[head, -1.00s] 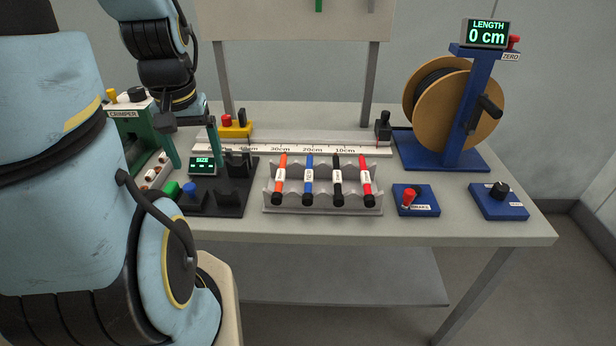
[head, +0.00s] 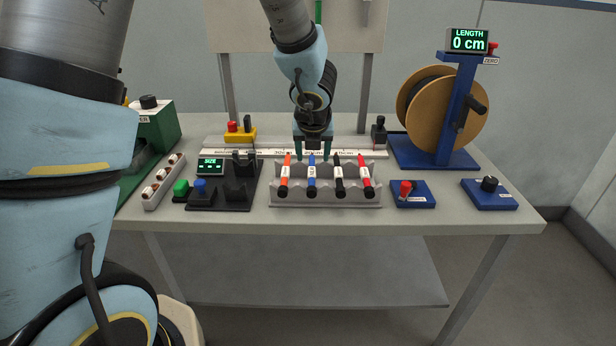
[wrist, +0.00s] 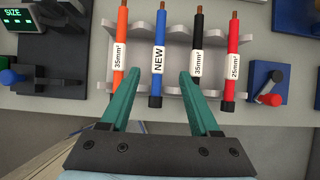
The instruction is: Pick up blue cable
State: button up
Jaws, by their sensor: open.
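The blue cable (head: 311,178) lies in the grey notched rack (head: 325,199), second from the left, between an orange cable (head: 285,174) and a black cable (head: 338,177). In the wrist view the blue cable (wrist: 159,55) carries a white label reading NEW and has a black lower end. My gripper (head: 312,155) is open and empty above the far side of the rack. In the wrist view its two green fingers (wrist: 160,80) stand apart, one on each side of the blue cable in the picture. I cannot tell the height gap.
A red cable (head: 365,177) lies at the rack's right end. A blue box with a red lever (head: 413,195) stands to the right, and a cable reel (head: 440,112) behind it. A black stand with a size display (head: 211,167) is to the left.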

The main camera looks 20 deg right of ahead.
aim_at(312, 169)
jog(key=x, duration=0.4)
jog(key=b+x, duration=0.1)
jog(key=x, duration=0.3)
jog(key=shift+w, duration=0.35)
jog(key=shift+r, duration=0.1)
jog(key=shift+c, duration=0.4)
grip_shut()
